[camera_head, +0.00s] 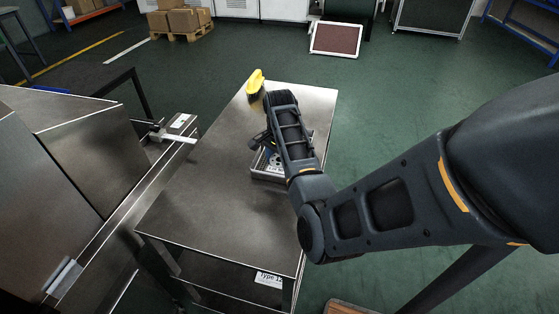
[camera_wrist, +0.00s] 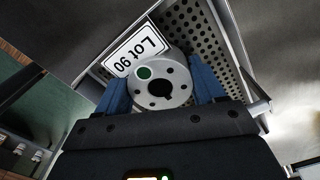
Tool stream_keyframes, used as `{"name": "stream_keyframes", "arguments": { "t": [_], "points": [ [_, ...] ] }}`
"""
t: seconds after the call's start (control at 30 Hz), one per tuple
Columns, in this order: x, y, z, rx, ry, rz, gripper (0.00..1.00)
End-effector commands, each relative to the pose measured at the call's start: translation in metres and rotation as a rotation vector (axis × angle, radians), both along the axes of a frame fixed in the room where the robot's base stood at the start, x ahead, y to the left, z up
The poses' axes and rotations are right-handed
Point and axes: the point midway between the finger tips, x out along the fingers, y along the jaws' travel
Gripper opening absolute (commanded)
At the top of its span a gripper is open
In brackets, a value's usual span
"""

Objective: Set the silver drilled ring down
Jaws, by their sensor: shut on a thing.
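The silver drilled ring (camera_wrist: 174,83) shows in the wrist view, a flat disc with a dark centre hole, several small holes and a green round mark. My gripper (camera_wrist: 163,92) is shut on it, with a blue finger on each side. Behind the ring is a perforated metal tray (camera_wrist: 207,22) with a white "Lot 90" label (camera_wrist: 135,48). I cannot tell whether the ring touches the tray. In the head view the tray (camera_head: 263,176) sits on the steel table (camera_head: 200,200), partly hidden by my arm. The ring is not clearly visible there.
A yellow-handled brush (camera_head: 256,82) stands at the table's far left corner. A steel machine with a rail (camera_head: 120,215) runs along the table's left side. The table's front part is clear. Cardboard boxes on a pallet (camera_head: 181,22) stand far back.

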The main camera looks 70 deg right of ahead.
Motion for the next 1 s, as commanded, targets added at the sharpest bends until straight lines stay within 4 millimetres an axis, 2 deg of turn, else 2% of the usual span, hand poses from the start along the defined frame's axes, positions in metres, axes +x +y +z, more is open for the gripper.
{"name": "stream_keyframes", "arguments": {
  "t": [0.33, 0.37, 0.6, 0.87, 1.0],
  "points": [
    [0.0, 0.0, -0.003, 0.0, -0.001, 0.0, 0.19],
    [0.0, 0.0, -0.004, 0.0, 0.0, 0.0, 0.69],
    [0.0, 0.0, -0.003, 0.0, 0.0, 0.0, 0.92],
    [0.0, 0.0, -0.002, 0.0, -0.001, 0.0, 0.93],
    [0.001, -0.001, 0.008, -0.003, -0.003, 0.0, 0.93]
  ]
}}
